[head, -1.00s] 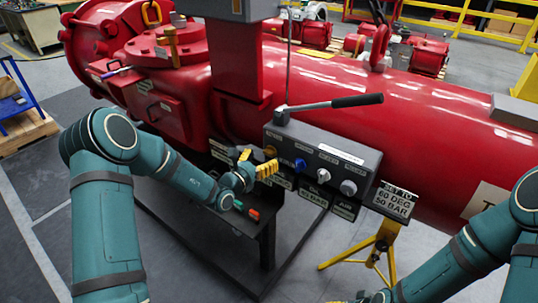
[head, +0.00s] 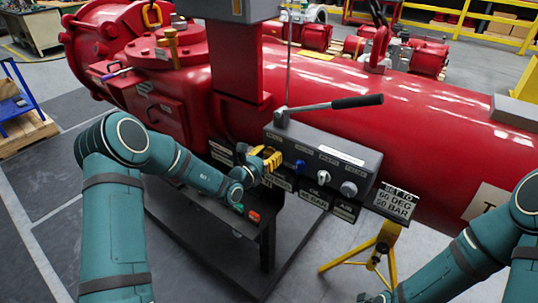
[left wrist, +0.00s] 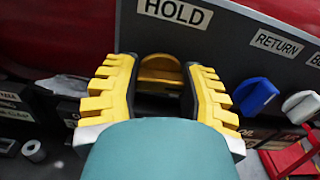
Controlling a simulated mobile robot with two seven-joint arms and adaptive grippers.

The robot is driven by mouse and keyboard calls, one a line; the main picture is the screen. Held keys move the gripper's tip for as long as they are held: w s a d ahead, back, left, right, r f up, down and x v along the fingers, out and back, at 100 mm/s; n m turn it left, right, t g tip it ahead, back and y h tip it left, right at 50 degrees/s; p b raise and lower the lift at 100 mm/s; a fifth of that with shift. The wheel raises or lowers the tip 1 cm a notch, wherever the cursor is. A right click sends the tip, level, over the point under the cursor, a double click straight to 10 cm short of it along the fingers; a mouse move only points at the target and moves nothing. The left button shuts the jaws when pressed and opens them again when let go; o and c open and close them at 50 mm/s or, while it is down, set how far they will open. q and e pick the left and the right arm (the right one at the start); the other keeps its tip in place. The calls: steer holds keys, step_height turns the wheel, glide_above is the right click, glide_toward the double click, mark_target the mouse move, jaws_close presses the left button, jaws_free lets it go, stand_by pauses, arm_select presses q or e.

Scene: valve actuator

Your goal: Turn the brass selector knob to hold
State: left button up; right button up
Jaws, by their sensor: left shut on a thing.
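The brass selector knob (left wrist: 160,70) sits on the grey valve panel (head: 325,157), below a white HOLD label (left wrist: 174,12) in the left wrist view. It is round with a bar across its face. My left gripper (left wrist: 155,85) has its yellow ridged fingers on either side of the knob and is shut on it. In the head view the left gripper (head: 268,158) is at the panel's left end and largely covers the knob. The knob's pointer direction is hard to tell.
A black-handled lever (head: 335,104) lies over the panel top. A yellow stand (head: 384,240) holds a sign. Red pipework lies behind.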

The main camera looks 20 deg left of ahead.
steer(key=shift+r, duration=0.2)
arm_select(q)
steer(key=n+p, duration=0.2)
steer(key=shift+r+n, duration=0.15)
steer(key=shift+n, duration=0.15)
steer(key=n+p, duration=0.3)
steer(key=shift+n, duration=0.3)
steer(key=n+p, duration=0.3)
steer(key=shift+n, duration=0.3)
steer(key=shift+n+p, duration=0.65)
steer(key=shift+n, duration=0.25)
steer(key=shift+n+p, duration=1.3)
steer(key=shift+n, duration=1)
arm_select(e)
step_height(320, 180, up, 12)
steer(key=w, duration=0.2)
steer(key=shift+d+t, duration=0.25)
steer(key=shift+t, duration=0.05)
